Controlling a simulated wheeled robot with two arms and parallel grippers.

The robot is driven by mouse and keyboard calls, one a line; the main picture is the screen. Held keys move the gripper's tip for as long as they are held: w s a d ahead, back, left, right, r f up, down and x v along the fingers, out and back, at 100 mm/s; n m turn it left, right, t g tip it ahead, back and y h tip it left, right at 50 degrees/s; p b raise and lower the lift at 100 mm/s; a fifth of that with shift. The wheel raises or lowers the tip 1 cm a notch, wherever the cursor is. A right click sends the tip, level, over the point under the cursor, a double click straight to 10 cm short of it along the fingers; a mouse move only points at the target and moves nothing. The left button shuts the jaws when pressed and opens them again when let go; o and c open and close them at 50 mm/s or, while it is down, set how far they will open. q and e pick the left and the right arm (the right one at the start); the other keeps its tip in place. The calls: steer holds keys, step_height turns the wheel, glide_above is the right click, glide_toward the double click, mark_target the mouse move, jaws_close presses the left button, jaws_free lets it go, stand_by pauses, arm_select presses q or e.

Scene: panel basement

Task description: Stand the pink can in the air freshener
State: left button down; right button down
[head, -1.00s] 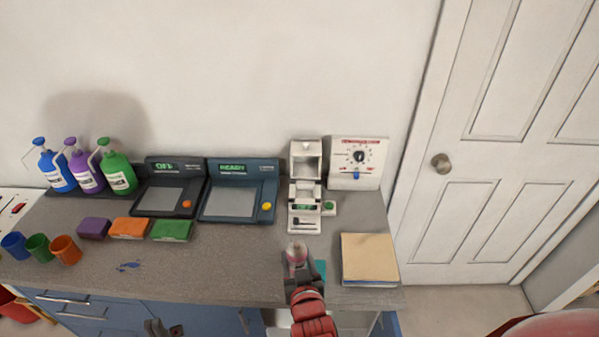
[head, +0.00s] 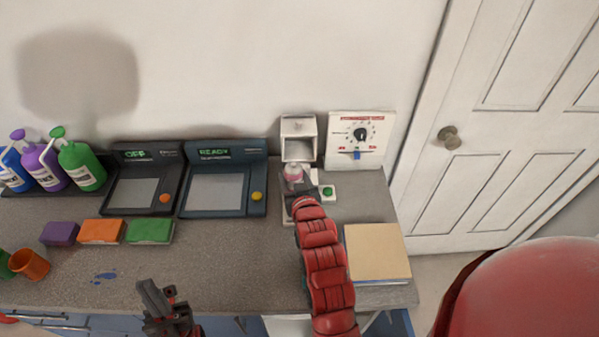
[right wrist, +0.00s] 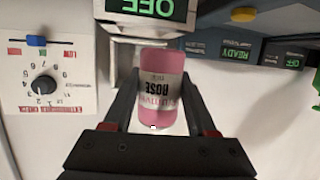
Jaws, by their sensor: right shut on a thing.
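The pink can (head: 293,173) is held upright at the front of the white air freshener (head: 299,128), below its upper box. In the right wrist view, which looks upside down, the can (right wrist: 158,72) shows a "ROSE" label between both fingers of my right gripper (right wrist: 157,90). The air freshener's green "OFF" display (right wrist: 158,7) is close to the can's base. Whether the can touches the air freshener's floor is hidden. My left gripper (head: 160,294) hangs near the counter's front edge, away from the can; its jaw opening is unclear.
A dial panel (head: 361,140) stands right of the air freshener, and a green button (head: 327,192) is beside its base. Two dark screen devices (head: 224,180) stand left. A tan stack (head: 378,252) lies at the front right. The counter's middle front is clear.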

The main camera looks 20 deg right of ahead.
steer(key=w+d, duration=0.1)
steer(key=w+d+p, duration=0.1)
steer(key=w, duration=0.1)
steer(key=w+d, duration=0.1)
steer(key=w, duration=0.1)
steer(key=shift+d+f, duration=0.1)
steer(key=shift+f, duration=0.05)
steer(key=shift+f+p, duration=0.15)
steer(key=shift+p, duration=0.2)
steer(key=shift+f+p, duration=0.6)
steer(key=shift+f, duration=0.1)
steer(key=shift+f+p, duration=0.4)
steer(key=shift+f, duration=0.6)
steer(key=shift+f, duration=0.2)
steer(key=shift+c, duration=1)
jaws_free()
